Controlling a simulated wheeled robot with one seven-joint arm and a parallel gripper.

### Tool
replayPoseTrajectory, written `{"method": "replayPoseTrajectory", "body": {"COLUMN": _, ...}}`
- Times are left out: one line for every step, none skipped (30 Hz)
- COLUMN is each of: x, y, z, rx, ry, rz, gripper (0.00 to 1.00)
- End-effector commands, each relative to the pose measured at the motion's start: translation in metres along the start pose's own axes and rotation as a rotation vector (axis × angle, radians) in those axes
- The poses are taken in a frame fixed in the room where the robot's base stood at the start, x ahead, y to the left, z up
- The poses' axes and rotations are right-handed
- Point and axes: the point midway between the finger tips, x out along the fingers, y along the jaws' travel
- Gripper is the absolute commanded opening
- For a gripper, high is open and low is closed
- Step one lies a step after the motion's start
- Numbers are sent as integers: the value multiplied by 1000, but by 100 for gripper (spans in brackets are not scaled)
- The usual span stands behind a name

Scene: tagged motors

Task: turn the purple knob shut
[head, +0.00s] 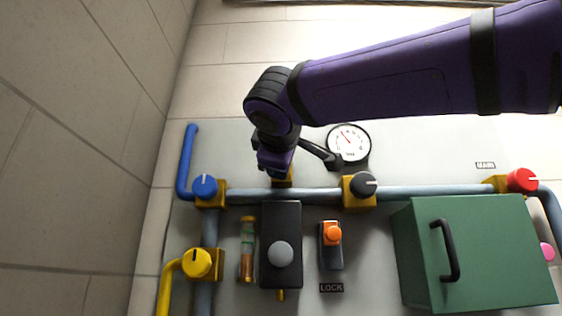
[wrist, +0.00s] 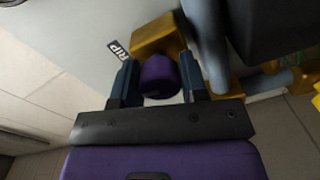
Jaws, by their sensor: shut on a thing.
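The purple knob (wrist: 160,75) shows in the wrist view, mounted on a yellow valve block (wrist: 160,35). My gripper (wrist: 158,62) has one dark finger on each side of the knob and is shut on it. In the head view my gripper (head: 275,163) reaches the panel just above the horizontal pipe, in front of a yellow block (head: 283,180). The purple knob cannot be told apart from my gripper there. A pointer mark on the knob is not visible, so its turn angle cannot be told.
Blue (head: 204,186), black (head: 364,184), yellow (head: 197,262) and red (head: 522,180) knobs sit along the pipes. A gauge (head: 348,143) is right of my gripper. A black box (head: 281,225) and a green box (head: 475,250) stand out below the pipe.

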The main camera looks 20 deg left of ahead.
Motion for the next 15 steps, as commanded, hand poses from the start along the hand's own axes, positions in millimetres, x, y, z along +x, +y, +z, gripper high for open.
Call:
{"method": "replayPoseTrajectory", "body": {"x": 0, "y": -1, "z": 0, "rx": -26, "ry": -1, "rz": -1, "gripper": 16}}
{"method": "replayPoseTrajectory", "body": {"x": 0, "y": -1, "z": 0, "rx": -40, "ry": -2, "rz": -1, "gripper": 16}}
{"method": "replayPoseTrajectory", "body": {"x": 0, "y": -1, "z": 0, "rx": -60, "ry": -3, "rz": -1, "gripper": 16}}
{"method": "replayPoseTrajectory", "body": {"x": 0, "y": -1, "z": 0, "rx": -72, "ry": -4, "rz": -1, "gripper": 16}}
{"method": "replayPoseTrajectory", "body": {"x": 0, "y": -1, "z": 0, "rx": -85, "ry": -5, "rz": -1, "gripper": 16}}
{"method": "replayPoseTrajectory", "body": {"x": 0, "y": -1, "z": 0, "rx": -98, "ry": -5, "rz": -1, "gripper": 16}}
{"method": "replayPoseTrajectory", "body": {"x": 0, "y": -1, "z": 0, "rx": -108, "ry": -6, "rz": -1, "gripper": 16}}
{"method": "replayPoseTrajectory", "body": {"x": 0, "y": -1, "z": 0, "rx": -116, "ry": -6, "rz": -1, "gripper": 16}}
{"method": "replayPoseTrajectory", "body": {"x": 0, "y": -1, "z": 0, "rx": -125, "ry": -7, "rz": -1, "gripper": 16}}
{"method": "replayPoseTrajectory", "body": {"x": 0, "y": -1, "z": 0, "rx": -131, "ry": -7, "rz": -1, "gripper": 16}}
{"method": "replayPoseTrajectory", "body": {"x": 0, "y": -1, "z": 0, "rx": -136, "ry": -7, "rz": -1, "gripper": 16}}
{"method": "replayPoseTrajectory", "body": {"x": 0, "y": -2, "z": 0, "rx": -142, "ry": -7, "rz": -2, "gripper": 16}}
{"method": "replayPoseTrajectory", "body": {"x": 0, "y": -2, "z": 0, "rx": -146, "ry": -7, "rz": -2, "gripper": 16}}
{"method": "replayPoseTrajectory", "body": {"x": 0, "y": -2, "z": 0, "rx": -148, "ry": -8, "rz": -2, "gripper": 16}}
{"method": "replayPoseTrajectory", "body": {"x": 0, "y": -2, "z": 0, "rx": -151, "ry": -8, "rz": -2, "gripper": 16}}
